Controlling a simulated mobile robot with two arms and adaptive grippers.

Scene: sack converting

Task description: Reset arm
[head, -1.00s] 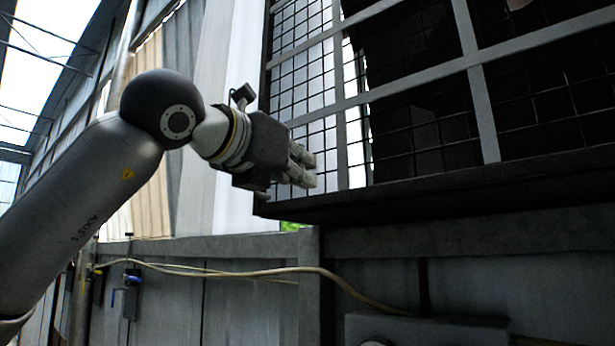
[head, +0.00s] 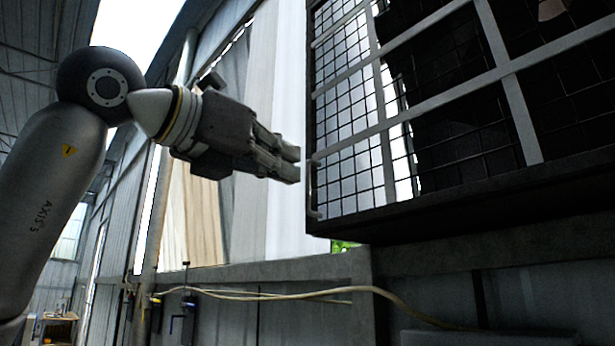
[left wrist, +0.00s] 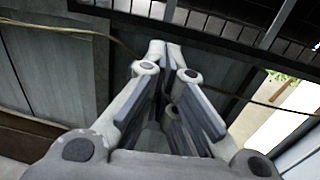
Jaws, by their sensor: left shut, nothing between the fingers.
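My left gripper (head: 290,166) is shut and empty in the head view. It points right, just left of the wire-mesh cage (head: 319,100) and its small handle (head: 314,190). It looks apart from the handle, though the depth between them is hard to judge. The left wrist view also shows the left gripper (left wrist: 168,45), with its fingertips together and nothing between them. My right gripper does not show in either view.
A grey wall ledge (head: 270,270) runs below the cage. A pale cable (head: 330,291) hangs along the wall. A table (head: 60,318) stands far off at the lower left. The space below the left gripper looks clear.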

